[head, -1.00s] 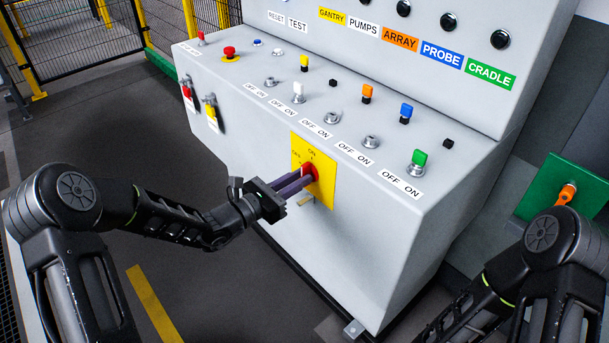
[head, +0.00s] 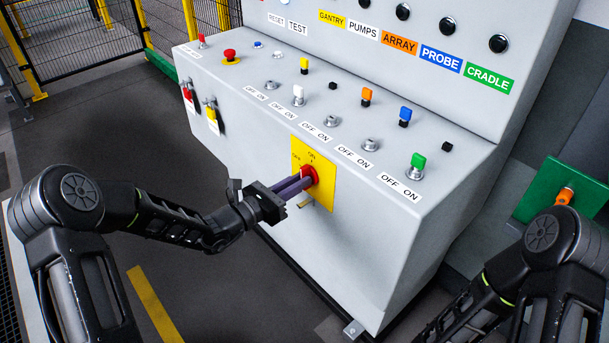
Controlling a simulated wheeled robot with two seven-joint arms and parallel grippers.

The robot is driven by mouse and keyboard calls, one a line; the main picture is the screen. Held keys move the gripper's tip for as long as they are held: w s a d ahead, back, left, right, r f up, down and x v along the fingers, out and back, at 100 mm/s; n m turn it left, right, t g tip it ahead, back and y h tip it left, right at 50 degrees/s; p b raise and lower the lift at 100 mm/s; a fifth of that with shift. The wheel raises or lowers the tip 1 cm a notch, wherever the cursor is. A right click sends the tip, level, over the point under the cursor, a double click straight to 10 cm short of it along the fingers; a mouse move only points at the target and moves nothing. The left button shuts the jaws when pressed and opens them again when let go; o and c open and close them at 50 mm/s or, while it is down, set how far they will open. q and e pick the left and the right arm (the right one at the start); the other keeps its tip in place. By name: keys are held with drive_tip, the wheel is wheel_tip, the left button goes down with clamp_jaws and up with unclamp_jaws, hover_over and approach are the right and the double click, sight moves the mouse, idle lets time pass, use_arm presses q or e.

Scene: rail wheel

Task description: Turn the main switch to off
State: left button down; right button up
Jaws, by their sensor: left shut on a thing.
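The main switch (head: 311,174) is a red rotary handle on a yellow plate (head: 325,190) on the front face of the grey console. The plate carries small lettering; ON reads at its top and another label is at its upper left. My left gripper (head: 304,184) reaches in from the left and is shut on the red handle. Its fingers hide much of the handle, so I cannot tell its exact angle. My right arm shows at the lower right, but its gripper is out of view.
The grey console (head: 240,130) has a sloping top with several coloured switches and OFF ON labels. A red emergency button (head: 230,54) is at its upper left. Red and yellow tags hang on the left front. A green box (head: 550,190) with an orange part stands at the right.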

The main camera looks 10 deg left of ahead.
use_arm(q)
drive_tip(key=shift+r+n+p, duration=0.15)
drive_tip(key=shift+n+p, duration=0.8)
drive_tip(key=shift+n, duration=0.65)
drive_tip(key=shift+p, duration=0.3)
drive_tip(key=shift+n+p, duration=0.75)
drive_tip(key=shift+n, duration=0.15)
drive_tip(key=shift+n+p, duration=0.7)
drive_tip(key=shift+n, duration=0.7)
drive_tip(key=shift+p, duration=0.3)
